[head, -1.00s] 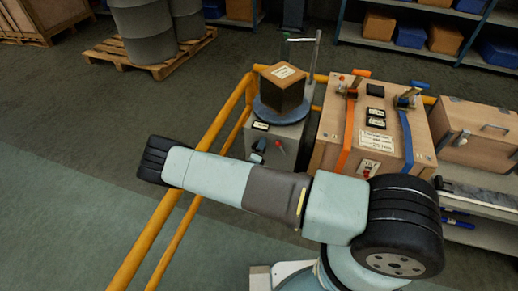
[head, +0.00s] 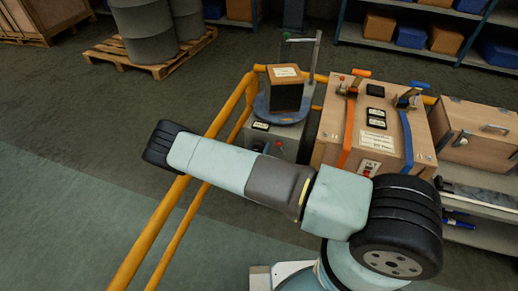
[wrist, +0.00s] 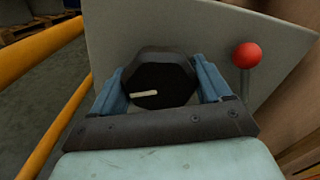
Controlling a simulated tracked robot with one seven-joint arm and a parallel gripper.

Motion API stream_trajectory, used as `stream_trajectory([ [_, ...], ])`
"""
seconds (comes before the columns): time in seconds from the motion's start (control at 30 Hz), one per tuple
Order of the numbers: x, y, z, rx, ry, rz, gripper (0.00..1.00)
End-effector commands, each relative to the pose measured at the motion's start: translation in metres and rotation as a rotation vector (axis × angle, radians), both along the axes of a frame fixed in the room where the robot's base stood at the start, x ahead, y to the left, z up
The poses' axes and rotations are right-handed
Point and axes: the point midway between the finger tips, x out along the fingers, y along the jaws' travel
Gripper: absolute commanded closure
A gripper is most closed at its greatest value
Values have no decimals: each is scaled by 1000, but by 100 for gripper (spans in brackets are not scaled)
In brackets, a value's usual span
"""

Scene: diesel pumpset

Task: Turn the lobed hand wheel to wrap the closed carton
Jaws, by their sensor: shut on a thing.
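The closed carton (head: 285,90), brown with a white label, stands on a round blue turntable (head: 274,114) on the grey wrapping machine (head: 286,138). The black lobed hand wheel (wrist: 160,78), with a pale mark pointing left, is on the machine's grey face in the wrist view. My gripper (wrist: 163,88) is shut on the hand wheel, with a blue finger at each side of it. In the head view my arm hides the gripper and the wheel.
A red-knobbed lever (wrist: 246,56) stands just right of my gripper. A yellow rail (head: 196,171) runs along the left. A wooden crate with orange and blue straps (head: 375,130) stands close on the right. Grey floor lies open at left.

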Motion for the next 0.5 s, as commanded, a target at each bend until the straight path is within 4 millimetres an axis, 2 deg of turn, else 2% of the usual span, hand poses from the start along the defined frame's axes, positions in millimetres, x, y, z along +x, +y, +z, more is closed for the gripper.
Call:
stream_trajectory([
  [0.2, -3, 0, -4, 119, -33, 1, 53],
  [0.5, -3, 1, -5, 198, -59, 0, 53],
])
